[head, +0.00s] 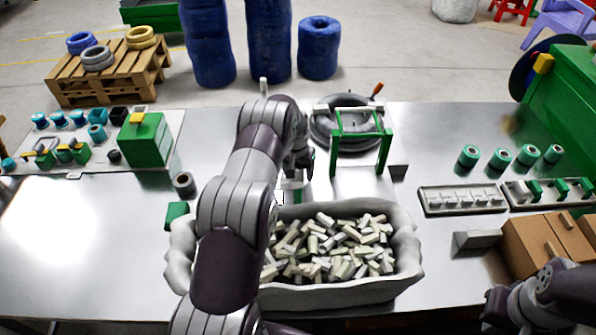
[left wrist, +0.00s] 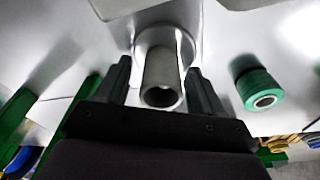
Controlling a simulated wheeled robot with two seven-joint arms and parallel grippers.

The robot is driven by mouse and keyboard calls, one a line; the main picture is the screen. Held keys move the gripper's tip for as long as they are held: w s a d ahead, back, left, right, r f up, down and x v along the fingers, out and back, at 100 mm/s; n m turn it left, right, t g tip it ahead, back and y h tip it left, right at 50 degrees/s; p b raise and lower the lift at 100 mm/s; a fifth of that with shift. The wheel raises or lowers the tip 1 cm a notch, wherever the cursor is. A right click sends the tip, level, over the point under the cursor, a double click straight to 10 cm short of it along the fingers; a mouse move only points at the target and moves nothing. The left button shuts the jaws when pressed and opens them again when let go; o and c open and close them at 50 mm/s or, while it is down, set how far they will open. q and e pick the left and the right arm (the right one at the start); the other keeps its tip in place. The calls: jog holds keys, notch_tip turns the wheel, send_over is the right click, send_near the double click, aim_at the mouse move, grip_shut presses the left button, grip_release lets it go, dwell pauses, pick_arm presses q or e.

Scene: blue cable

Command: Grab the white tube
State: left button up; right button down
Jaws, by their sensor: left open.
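The grey-white tube (left wrist: 163,72) shows in the left wrist view, its round open end toward the camera. My left gripper (left wrist: 160,92) is open, with one finger on each side of the tube; I cannot tell whether either finger touches it. In the head view my left gripper (head: 298,178) is behind the bin, near the middle of the table, partly hidden by my own arm. The tube cannot be made out clearly there. Part of my right arm (head: 535,300) shows at the bottom right; its fingers are not clear.
A grey bin (head: 350,296) full of short pale pieces stands in front of my left gripper. A green frame (head: 361,135) and a coiled black hose (head: 325,125) lie behind. Green-ringed rolls (head: 468,156) and white trays (head: 462,199) stand right. The table's left front is clear.

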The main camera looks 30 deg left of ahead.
pick_arm(q)
jog(key=shift+s+r, duration=0.1)
jog(key=c, duration=1.1)
jog(key=shift+o, duration=0.2)
jog(key=shift+r, duration=0.15)
